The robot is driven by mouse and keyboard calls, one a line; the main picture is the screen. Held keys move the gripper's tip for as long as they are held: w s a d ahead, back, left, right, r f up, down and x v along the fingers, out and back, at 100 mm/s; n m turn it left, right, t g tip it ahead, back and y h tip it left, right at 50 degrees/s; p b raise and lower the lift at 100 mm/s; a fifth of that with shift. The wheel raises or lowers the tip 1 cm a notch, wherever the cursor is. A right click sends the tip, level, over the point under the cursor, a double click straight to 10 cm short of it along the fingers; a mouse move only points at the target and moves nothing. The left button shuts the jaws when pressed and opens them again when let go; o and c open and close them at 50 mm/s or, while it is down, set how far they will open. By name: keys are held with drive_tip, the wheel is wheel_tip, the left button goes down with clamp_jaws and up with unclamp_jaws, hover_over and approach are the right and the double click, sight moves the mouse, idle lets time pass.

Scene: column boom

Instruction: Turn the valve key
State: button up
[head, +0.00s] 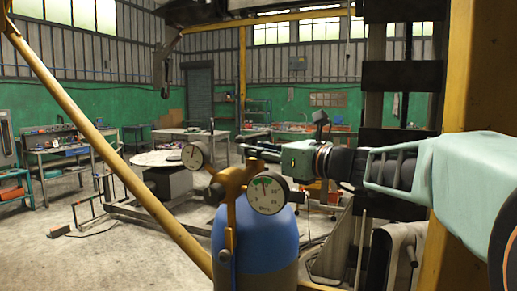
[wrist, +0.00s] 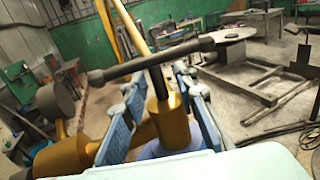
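The valve key is a dark T-shaped bar (wrist: 170,55) in the wrist view, with a short upright stem going down into the brass valve (wrist: 172,120). In the head view the brass valve (head: 234,182) tops a blue cylinder (head: 256,240); the key there is small and hard to make out. My gripper (wrist: 153,88) is open, its blue-padded fingers on either side of the stem, below the crossbar. I see no clear contact with the stem. In the head view my gripper (head: 248,146) reaches in from the right, above the valve.
Two round gauges, left (head: 195,155) and right (head: 267,193), stick out from the valve. A yellow slanted pole (head: 110,155) stands to the left. A round-topped table (head: 160,160) and benches lie farther back.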

clamp_jaws()
drive_tip(key=shift+r, duration=0.1)
idle(0.3)
drive_tip(key=shift+n+g+y+p, duration=0.8)
drive_tip(key=shift+g+p, duration=0.05)
drive_tip(key=shift+g, duration=0.15)
drive_tip(key=shift+n+g, duration=0.3)
drive_tip(key=shift+g, duration=0.1)
